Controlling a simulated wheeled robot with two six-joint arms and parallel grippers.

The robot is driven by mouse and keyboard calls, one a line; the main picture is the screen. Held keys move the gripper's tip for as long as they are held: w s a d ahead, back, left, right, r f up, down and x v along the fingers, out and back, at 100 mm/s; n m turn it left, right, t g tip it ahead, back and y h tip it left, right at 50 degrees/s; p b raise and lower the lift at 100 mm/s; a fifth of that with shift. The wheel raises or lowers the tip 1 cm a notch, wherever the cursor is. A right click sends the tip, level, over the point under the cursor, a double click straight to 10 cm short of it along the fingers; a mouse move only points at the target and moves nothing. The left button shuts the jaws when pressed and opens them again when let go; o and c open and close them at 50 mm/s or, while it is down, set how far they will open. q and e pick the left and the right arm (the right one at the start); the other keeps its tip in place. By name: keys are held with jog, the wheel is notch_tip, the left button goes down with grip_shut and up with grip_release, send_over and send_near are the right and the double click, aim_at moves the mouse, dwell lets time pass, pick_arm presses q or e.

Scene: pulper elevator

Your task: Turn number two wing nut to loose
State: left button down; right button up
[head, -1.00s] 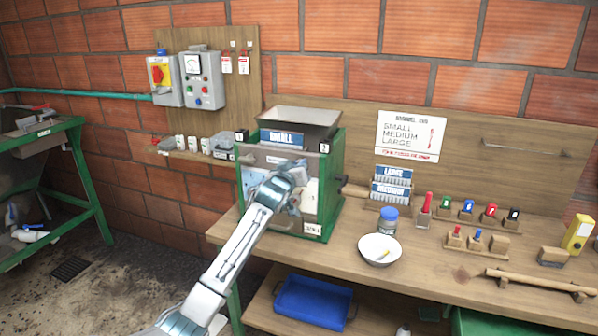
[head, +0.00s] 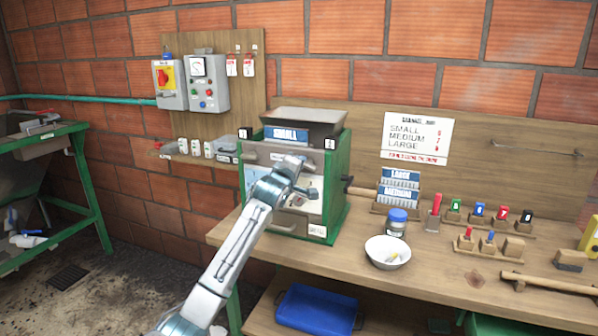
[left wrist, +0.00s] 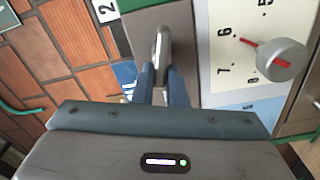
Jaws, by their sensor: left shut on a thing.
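The green-sided pulper (head: 341,180) stands at the left end of the wooden bench, with a grey hopper on top and a SMALL plate (head: 287,134) on its front. A tag reading 2 (head: 330,143) sits at its upper right corner; it also shows in the left wrist view (left wrist: 105,10). My left gripper (left wrist: 165,82) is shut on a grey metal wing nut (left wrist: 162,48) on the grey front panel. In the head view my left wrist covers the wing nut. A round grey knob with a red pointer (left wrist: 275,60) is beside it on a numbered dial. My right gripper is out of view.
A white bowl (head: 388,252), a blue-lidded jar (head: 397,222) and a rack of LARGE and MEDIUM plates (head: 399,190) stand to the right of the pulper. A control box (head: 207,82) hangs behind it. A blue tray (head: 318,309) lies on the lower shelf.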

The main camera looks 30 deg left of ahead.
pick_arm(q)
jog(key=f+n+b, duration=0.1)
jog(key=n, duration=0.1)
jog(key=shift+d+f+n, duration=0.1)
jog(key=shift+f+n, duration=0.1)
jog(key=shift+n, duration=0.1)
jog(key=shift+n+b, duration=0.3)
jog(key=shift+b, duration=0.15)
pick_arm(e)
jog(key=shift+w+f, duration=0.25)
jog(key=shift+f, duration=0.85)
